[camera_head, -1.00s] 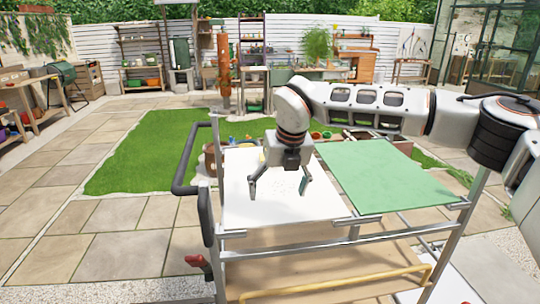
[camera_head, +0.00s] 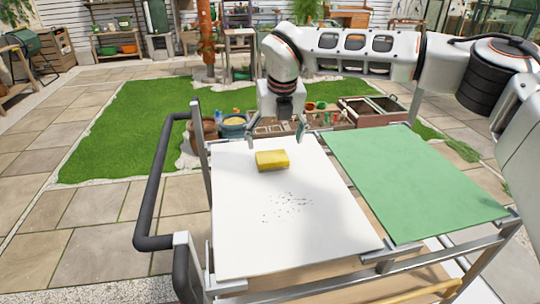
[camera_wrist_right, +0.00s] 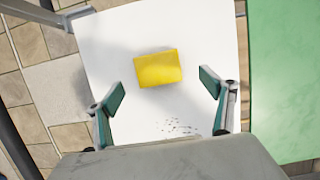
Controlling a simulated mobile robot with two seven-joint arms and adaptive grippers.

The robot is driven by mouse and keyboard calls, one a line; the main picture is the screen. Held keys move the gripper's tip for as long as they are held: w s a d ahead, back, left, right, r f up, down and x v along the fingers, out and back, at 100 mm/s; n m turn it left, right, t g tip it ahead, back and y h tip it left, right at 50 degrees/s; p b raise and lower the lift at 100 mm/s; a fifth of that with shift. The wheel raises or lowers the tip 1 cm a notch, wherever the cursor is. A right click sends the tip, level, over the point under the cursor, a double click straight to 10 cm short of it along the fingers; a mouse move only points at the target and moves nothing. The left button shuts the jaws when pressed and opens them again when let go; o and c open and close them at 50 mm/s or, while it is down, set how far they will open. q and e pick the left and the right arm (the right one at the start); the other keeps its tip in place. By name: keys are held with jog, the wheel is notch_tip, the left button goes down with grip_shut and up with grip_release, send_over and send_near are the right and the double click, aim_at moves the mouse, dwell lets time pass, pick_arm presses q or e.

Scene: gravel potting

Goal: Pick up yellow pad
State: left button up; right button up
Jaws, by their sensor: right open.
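The yellow pad (camera_head: 272,160) lies flat on the white panel (camera_head: 290,235) of the cart, toward its far edge. It also shows in the right wrist view (camera_wrist_right: 158,68), ahead of the fingertips and roughly midway between them. My right gripper (camera_head: 279,130) is open and empty, above the far end of the white panel and just beyond the pad in the head view. It also shows in the right wrist view (camera_wrist_right: 162,88) with its green-tipped fingers wide apart. My left gripper is not in view.
Small dark gravel bits (camera_head: 288,205) lie on the white panel nearer than the pad. A green panel (camera_head: 415,180) sits to the right. A black handle (camera_head: 160,190) stands at the cart's left. Pots and crates (camera_head: 375,110) are behind the cart.

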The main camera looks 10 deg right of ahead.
aim_at(272, 156)
jog(key=shift+f, duration=0.7)
jog(key=x, duration=0.5)
jog(key=shift+a, duration=0.25)
jog(key=c, duration=1.2)
